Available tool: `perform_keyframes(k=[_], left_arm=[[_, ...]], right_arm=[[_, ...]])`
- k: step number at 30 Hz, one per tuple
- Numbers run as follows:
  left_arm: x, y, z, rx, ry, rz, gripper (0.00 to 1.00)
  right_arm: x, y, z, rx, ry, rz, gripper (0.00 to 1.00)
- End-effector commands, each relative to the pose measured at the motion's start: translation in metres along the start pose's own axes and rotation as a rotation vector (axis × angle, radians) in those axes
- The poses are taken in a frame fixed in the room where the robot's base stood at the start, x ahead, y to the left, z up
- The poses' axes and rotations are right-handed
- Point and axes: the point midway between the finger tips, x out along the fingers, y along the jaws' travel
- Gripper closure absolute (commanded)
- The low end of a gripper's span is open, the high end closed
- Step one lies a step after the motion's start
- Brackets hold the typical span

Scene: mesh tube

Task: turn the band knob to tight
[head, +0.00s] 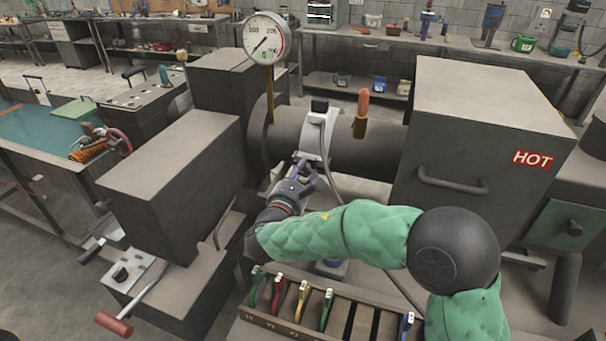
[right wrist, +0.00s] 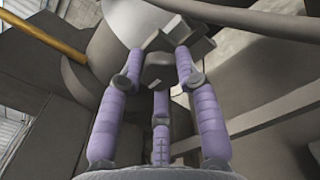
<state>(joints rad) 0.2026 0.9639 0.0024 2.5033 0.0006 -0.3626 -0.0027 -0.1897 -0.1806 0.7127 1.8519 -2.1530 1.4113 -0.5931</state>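My right gripper (head: 308,172) is at the band's lower front end. In the right wrist view its purple fingers (right wrist: 157,85) stand apart around a grey angular piece (right wrist: 182,33), which may be the band knob. I cannot tell whether they touch or grip it. The knob's own shape and any tight mark are not readable. My left gripper is not in view.
A gauge (head: 266,38) rises at the tube's left end, and an orange-topped handle (head: 363,102) stands right of the band. A box marked HOT (head: 485,125) is at right. A rack (head: 315,335) with several coloured-handled tools lies in front, below my right arm.

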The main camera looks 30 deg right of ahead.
Motion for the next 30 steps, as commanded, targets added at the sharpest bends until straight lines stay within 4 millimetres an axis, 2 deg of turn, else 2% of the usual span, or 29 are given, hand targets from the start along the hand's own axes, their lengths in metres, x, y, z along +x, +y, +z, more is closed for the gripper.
perform_keyframes(k=[1,2,3,12,16,20,30], left_arm=[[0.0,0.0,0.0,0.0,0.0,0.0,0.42],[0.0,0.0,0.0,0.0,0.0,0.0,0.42],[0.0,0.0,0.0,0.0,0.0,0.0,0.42],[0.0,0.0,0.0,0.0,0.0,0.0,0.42],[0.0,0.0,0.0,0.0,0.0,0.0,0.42],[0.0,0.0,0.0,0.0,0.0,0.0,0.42],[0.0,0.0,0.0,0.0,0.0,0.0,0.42]], right_arm=[[0.001,0.001,0.005,0.007,-0.009,-0.001,0.55],[0.001,0.001,0.005,0.006,-0.009,-0.001,0.47],[0.001,0.001,0.005,0.006,-0.009,-0.001,0.42],[0.0,0.001,0.003,0.002,-0.005,0.0,0.42],[-0.007,0.001,0.002,0.002,-0.004,0.002,0.42],[-0.025,0.002,0.002,0.003,-0.004,0.004,0.42],[-0.09,0.002,0.002,0.003,-0.005,0.004,0.42]])
